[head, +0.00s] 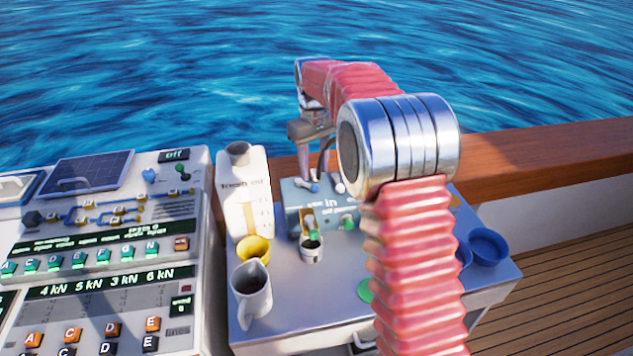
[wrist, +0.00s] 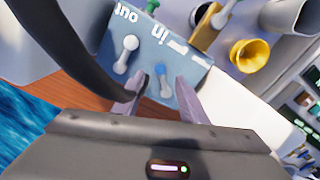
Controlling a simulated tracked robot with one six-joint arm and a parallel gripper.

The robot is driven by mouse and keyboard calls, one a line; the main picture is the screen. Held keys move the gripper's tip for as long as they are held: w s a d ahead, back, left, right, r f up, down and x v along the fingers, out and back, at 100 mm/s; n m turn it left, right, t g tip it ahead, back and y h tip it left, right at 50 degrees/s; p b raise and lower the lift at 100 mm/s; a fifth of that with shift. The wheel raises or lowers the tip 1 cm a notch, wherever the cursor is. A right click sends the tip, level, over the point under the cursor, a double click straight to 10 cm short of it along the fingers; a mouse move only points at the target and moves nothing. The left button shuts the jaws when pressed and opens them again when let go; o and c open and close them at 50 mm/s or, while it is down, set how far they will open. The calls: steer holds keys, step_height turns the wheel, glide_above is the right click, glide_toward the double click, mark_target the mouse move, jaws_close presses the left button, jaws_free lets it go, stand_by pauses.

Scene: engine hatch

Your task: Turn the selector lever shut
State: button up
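In the wrist view the box (wrist: 105,45) shows "in" and "out". Its top bears a white-knobbed lever (wrist: 126,52) and a blue-tipped lever (wrist: 163,80). No label says which is the selector lever. My gripper (wrist: 160,92) is open, its two fingers pointing at the box on either side of the blue-tipped lever. I cannot tell whether either finger touches it. In the head view my gripper (head: 314,165) hangs over the box, partly hidden behind my arm.
A yellow funnel (head: 253,249), a small dark-filled cup (head: 311,250) and a metal jug (head: 251,292) stand in front of the box. A white oil container (head: 238,195) stands left, blue cups (head: 488,247) right. A control panel (head: 100,240) fills the left. A dark cable crosses the wrist view.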

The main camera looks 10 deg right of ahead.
mark_target(315, 185)
step_height(315, 185, down, 6)
steer(key=shift+r, duration=0.1)
steer(key=shift+c, duration=0.6)
jaws_close()
steer(key=shift+d, duration=0.2)
steer(key=shift+a, duration=0.1)
